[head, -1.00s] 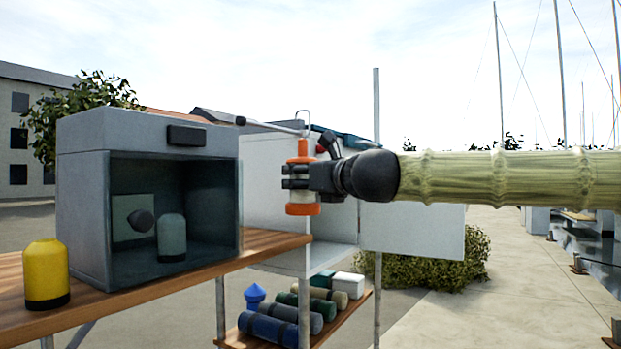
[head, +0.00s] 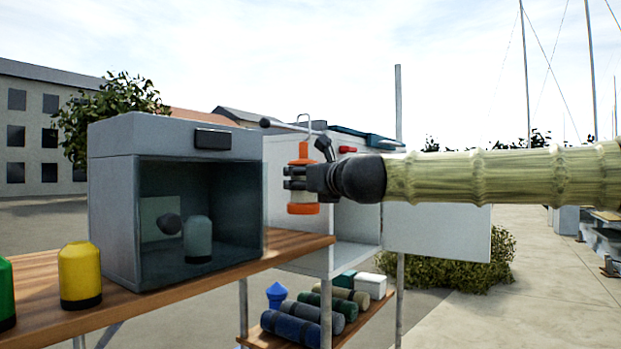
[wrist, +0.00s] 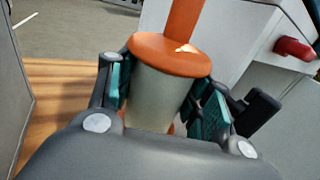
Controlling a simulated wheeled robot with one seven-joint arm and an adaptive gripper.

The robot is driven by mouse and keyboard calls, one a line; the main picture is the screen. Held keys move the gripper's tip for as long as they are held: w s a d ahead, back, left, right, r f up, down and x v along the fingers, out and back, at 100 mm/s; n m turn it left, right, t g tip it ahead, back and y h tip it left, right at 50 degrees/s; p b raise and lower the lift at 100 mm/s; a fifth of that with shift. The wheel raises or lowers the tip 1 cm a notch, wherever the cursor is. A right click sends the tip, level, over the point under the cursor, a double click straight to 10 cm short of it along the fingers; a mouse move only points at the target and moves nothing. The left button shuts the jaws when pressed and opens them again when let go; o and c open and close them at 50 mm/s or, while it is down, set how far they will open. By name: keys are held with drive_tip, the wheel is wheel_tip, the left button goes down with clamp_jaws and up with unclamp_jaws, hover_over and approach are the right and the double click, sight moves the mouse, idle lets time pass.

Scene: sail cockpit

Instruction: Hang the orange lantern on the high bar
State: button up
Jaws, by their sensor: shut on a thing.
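The orange lantern (head: 303,153) has an orange cap and base, a pale body and a thin wire hook on top. It is upright in the head view, in front of the grey cabinet. My gripper (head: 297,184) is shut around its body from the right. In the wrist view, the lantern (wrist: 165,95) sits between the teal pads of my gripper (wrist: 168,100). The high bar (head: 285,126) is a thin grey rod with a dark ball at its left end. The hook overlaps the bar in the head view; I cannot tell whether they touch.
A low shelf holds several rolls (head: 290,328). A red knob (wrist: 294,48) is near the gripper.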

drive_tip(key=shift+w+a, duration=0.15)
drive_tip(key=shift+a, duration=0.15)
drive_tip(key=shift+d+f+b, duration=0.1)
drive_tip(key=shift+f+b, duration=1)
drive_tip(key=shift+b, duration=0.05)
drive_tip(key=o, duration=1.2)
drive_tip(key=shift+o, duration=0.2)
